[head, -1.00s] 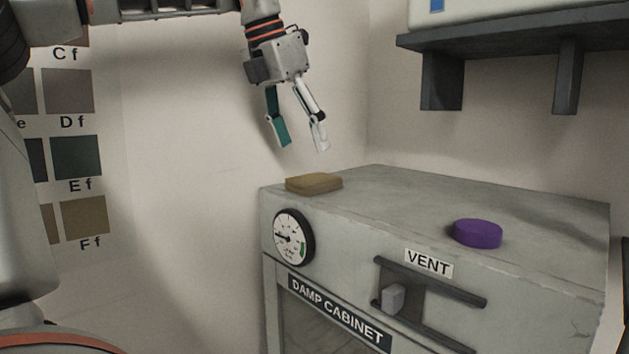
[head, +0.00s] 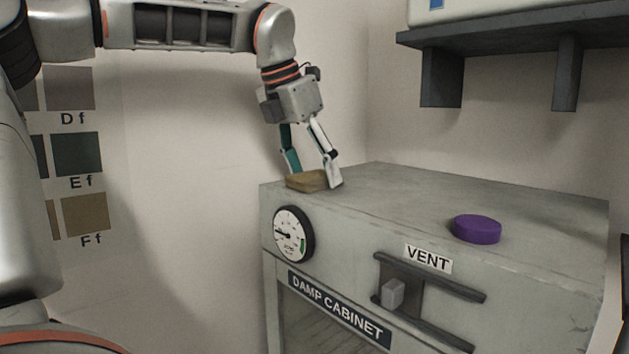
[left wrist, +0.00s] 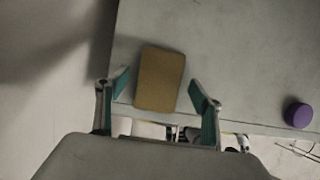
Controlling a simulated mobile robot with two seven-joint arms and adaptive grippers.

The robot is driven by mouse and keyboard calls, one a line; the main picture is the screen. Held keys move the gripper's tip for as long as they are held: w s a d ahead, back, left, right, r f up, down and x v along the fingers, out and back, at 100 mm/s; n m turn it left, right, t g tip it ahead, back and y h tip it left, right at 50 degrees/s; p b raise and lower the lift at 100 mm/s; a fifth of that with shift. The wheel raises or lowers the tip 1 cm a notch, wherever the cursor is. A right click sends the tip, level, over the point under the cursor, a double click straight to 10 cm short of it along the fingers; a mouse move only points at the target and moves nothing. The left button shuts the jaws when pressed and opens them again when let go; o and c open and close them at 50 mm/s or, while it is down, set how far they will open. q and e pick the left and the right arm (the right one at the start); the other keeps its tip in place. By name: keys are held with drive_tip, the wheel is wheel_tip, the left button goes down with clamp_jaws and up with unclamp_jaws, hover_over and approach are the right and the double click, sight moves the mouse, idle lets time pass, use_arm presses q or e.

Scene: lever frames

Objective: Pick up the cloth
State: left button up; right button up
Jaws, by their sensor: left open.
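The cloth (head: 308,181) is a folded tan pad lying flat on the cabinet top (head: 400,197) near its left front corner. In the left wrist view the cloth (left wrist: 160,79) lies between the two fingers. My left gripper (head: 313,180) is open, pointing down, with its fingertips low on either side of the cloth. In the left wrist view the gripper (left wrist: 161,92) shows a gap between each finger and the cloth. My right gripper is not in view.
A purple round disc (head: 476,229) sits on the cabinet top at right. The cabinet front has a dial gauge (head: 293,234) and a vent slider (head: 392,293). A dark shelf (head: 520,42) hangs at upper right. The middle of the top is clear.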

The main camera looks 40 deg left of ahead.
use_arm(q)
drive_tip(key=shift+f, duration=0.25)
idle(0.4)
drive_tip(key=c, duration=1.2)
